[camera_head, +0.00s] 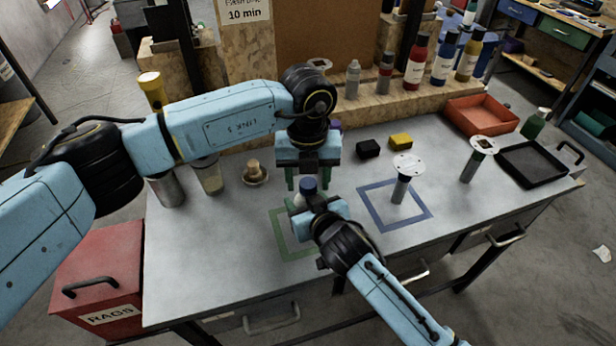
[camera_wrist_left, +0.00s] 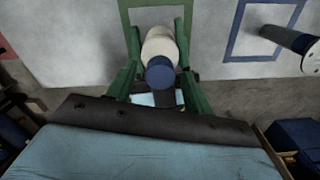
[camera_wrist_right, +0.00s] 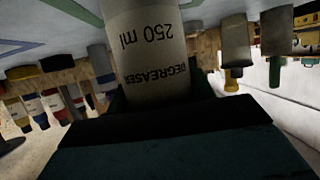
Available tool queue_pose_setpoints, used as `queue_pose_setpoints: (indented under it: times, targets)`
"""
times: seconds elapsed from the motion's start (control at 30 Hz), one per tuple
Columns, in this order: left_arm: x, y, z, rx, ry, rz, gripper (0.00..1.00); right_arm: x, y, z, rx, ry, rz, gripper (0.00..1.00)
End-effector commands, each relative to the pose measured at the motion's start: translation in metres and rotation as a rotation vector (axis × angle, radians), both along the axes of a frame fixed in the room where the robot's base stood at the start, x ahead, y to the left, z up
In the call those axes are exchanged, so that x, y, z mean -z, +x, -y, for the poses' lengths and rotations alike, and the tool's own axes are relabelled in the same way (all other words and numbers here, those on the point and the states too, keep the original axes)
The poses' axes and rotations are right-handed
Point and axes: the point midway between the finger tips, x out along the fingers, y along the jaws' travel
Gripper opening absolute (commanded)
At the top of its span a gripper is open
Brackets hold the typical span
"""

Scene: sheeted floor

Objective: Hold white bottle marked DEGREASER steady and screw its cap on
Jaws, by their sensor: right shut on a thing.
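The white bottle marked DEGREASER (camera_wrist_right: 150,45) is gripped by my right gripper and fills the top middle of the right wrist view; its "250 ml" print appears upside down. In the left wrist view the bottle (camera_wrist_left: 159,42) carries a blue cap (camera_wrist_left: 160,74) at its top end; how tightly the cap sits cannot be seen. The cap (camera_head: 309,186) also shows in the head view. My left gripper (camera_head: 307,181) points down over the bottle, its green fingers apart on either side of the cap. My right gripper (camera_head: 310,208) is shut around the bottle's body, low over the table.
A green square outline (camera_head: 283,248) lies beneath the bottle, and a blue square outline (camera_head: 372,214) lies to its right. A grey post with a round white top (camera_head: 402,187) stands in the blue square. A black tray (camera_head: 535,165) and a red tray (camera_head: 480,115) are farther right.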

Motion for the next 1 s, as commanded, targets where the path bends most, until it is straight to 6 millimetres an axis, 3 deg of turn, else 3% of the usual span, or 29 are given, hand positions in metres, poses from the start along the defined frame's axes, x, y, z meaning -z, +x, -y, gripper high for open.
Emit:
queue_pose_setpoints:
  times: [0.23,0.6,0.9,1.0]
  targets:
    - [-0.003,0.000,0.000,-0.001,0.000,0.001,0.52,0.001,0.000,0.000,0.001,-0.002,-0.001,0.00]
    - [-0.044,0.000,0.000,-0.001,0.000,0.002,0.52,0.001,0.000,0.000,0.000,-0.002,-0.001,0.00]
    - [-0.046,0.000,0.000,0.001,0.000,0.001,0.48,0.001,0.000,0.000,0.000,-0.002,-0.001,0.00]
    - [-0.057,0.002,0.000,0.028,0.001,0.006,0.48,0.001,0.000,0.000,0.000,-0.002,-0.001,0.00]
